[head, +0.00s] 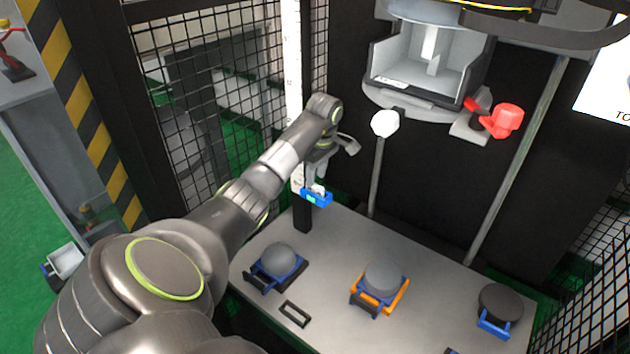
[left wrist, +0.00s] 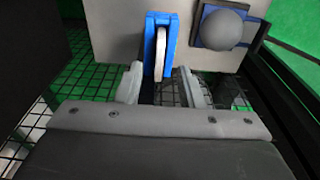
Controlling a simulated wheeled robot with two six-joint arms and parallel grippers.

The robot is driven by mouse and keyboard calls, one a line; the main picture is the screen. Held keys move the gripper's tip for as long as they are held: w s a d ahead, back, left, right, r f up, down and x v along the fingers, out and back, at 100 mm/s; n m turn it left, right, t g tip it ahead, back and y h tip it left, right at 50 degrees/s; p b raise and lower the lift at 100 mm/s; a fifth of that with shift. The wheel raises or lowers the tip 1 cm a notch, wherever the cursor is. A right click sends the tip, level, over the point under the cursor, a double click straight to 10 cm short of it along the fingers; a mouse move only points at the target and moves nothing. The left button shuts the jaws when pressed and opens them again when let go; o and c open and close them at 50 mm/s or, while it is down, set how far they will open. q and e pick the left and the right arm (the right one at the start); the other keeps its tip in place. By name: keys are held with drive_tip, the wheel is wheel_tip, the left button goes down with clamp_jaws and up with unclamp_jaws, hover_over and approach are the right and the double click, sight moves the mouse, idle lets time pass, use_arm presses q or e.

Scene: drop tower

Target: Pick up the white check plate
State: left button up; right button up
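A pale, thin disc-like piece, which looks like the white check plate (left wrist: 161,52), stands edge-on in a blue holder (left wrist: 150,45) in the left wrist view. In the head view the blue holder (head: 316,199) sits beside the foot of the white scale, with a small white part (head: 318,188) at its top. My left gripper (head: 321,172) is just above it, pointing down. In the left wrist view the left gripper's fingers (left wrist: 160,82) are apart, one on each side of the blue holder, with small gaps visible. My right gripper is not in view.
The grey table (head: 335,240) bears several domed or flat pieces in holders: a grey ball (head: 279,259), another grey ball (head: 383,279) and a black disc (head: 500,302). A tall white scale (head: 292,70) and mesh fence (head: 205,100) stand close to my left arm. A red clamp (head: 506,120) hangs at upper right.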

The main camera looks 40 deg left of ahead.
sight(315, 190)
use_arm(q)
drive_tip(key=shift+a+f, duration=0.15)
drive_tip(key=shift+f, duration=1.3)
clamp_jaws()
drive_tip(key=shift+r, duration=0.1)
